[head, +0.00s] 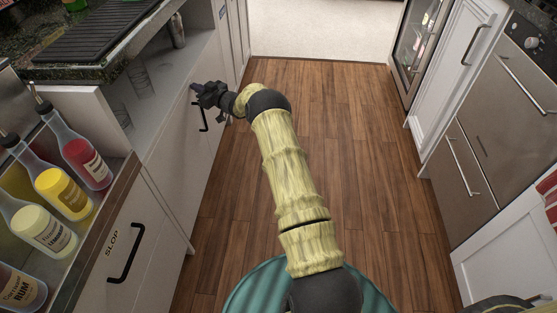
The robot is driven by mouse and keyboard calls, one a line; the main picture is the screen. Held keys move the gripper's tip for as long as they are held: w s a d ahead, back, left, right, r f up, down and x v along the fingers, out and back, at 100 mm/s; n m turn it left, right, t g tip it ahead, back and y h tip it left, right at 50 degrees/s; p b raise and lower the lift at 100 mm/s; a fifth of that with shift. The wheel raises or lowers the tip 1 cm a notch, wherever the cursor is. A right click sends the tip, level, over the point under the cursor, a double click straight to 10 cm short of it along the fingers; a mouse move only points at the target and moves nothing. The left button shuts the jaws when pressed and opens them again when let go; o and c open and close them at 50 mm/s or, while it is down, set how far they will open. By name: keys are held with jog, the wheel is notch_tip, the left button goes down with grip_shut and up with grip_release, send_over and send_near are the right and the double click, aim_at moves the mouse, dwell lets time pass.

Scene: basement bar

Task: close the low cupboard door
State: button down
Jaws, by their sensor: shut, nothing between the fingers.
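A low white cupboard door (183,150) with a black bar handle (203,119) is on the left, below a pale shelf. It looks about in line with the cabinet front, but I cannot tell whether a small gap remains. My gripper (196,90) is shut and empty. It is at the upper part of the door front, just above the handle in the picture. Whether the fingers touch the door cannot be told. My arm hides part of the floor, not the handle.
Bottles (62,192) stand in a rack at the left, above a panel marked SLOP (118,255) with a black handle. The wooden floor (345,140) between the counters is clear. Steel drawers (465,175) and a glass-fronted fridge (420,40) line the right.

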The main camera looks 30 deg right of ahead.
jog(key=s+d+p, duration=0.4)
jog(key=s+d, duration=0.4)
jog(key=d, duration=0.3)
jog(key=shift+d, duration=0.25)
jog(key=s+a+r+m+g+h+p, duration=0.1)
jog(key=s+a+r+m+g+h, duration=0.45)
jog(key=s+r, duration=0.4)
jog(key=s+a+r+g+h, duration=0.1)
jog(key=s+a+g, duration=0.2)
jog(key=s, duration=0.9)
jog(key=s+a+r+g+h+p, duration=0.1)
jog(key=s+a+g, duration=0.15)
jog(key=s, duration=0.95)
jog(key=s+a+r+g, duration=0.1)
jog(key=s+a+g, duration=0.25)
jog(key=s, duration=0.85)
notch_tip(320, 180, up, 38)
jog(key=p, duration=3.8)
jog(key=shift+w+a+f+t, duration=0.2)
jog(key=shift+w+t, duration=0.15)
jog(key=shift+t, duration=0.1)
